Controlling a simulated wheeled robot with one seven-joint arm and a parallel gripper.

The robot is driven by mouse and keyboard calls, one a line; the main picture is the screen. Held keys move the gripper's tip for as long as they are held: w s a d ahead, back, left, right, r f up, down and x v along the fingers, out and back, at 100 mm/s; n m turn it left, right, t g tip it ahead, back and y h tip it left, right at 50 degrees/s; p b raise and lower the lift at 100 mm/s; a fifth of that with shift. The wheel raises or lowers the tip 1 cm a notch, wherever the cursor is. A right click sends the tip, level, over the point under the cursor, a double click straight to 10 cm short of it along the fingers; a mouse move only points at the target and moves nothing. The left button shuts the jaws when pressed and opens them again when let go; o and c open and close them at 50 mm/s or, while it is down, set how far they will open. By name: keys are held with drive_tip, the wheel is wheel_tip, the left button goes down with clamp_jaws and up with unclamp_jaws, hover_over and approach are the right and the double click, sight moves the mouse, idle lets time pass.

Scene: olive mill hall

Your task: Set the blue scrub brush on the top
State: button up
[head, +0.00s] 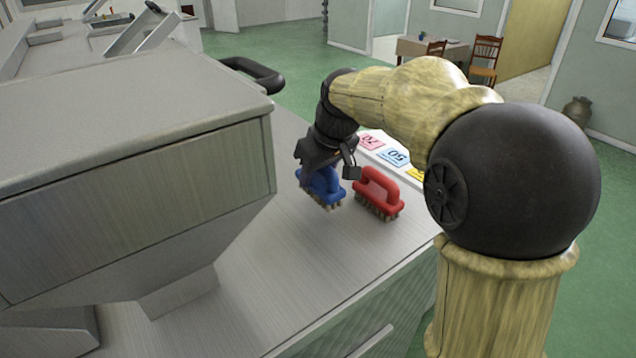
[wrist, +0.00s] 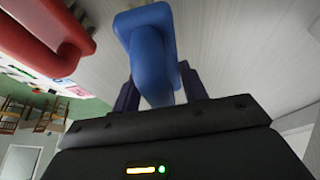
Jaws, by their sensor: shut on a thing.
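The blue scrub brush (head: 323,190) has its bristles downward, over the grey worktop (head: 270,260). My gripper (head: 325,168) is above it and shut on its handle. In the wrist view the blue handle (wrist: 150,50) lies between the two dark fingers of my gripper (wrist: 157,88). I cannot tell whether the bristles touch the worktop. A red scrub brush (head: 378,193) stands on the worktop just to the right of the blue one. The red brush also shows in the wrist view (wrist: 50,30) at upper left.
A large grey hopper-like housing (head: 130,175) with a flat upper surface (head: 110,110) takes up the left. Coloured number cards (head: 395,157) lie behind the red brush. The worktop in front of the brushes is clear. A table (head: 425,47) and chairs (head: 485,60) stand far back.

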sight(320, 180)
drive_tip(key=shift+f, duration=1.55)
drive_tip(key=shift+f, duration=0.15)
drive_tip(key=o, duration=1)
drive_tip(key=shift+o, duration=0.2)
drive_tip(key=b+v, duration=0.1)
drive_tip(key=v, duration=1.1)
drive_tip(key=shift+r+b, duration=0.25)
drive_tip(key=shift+b, duration=0.05)
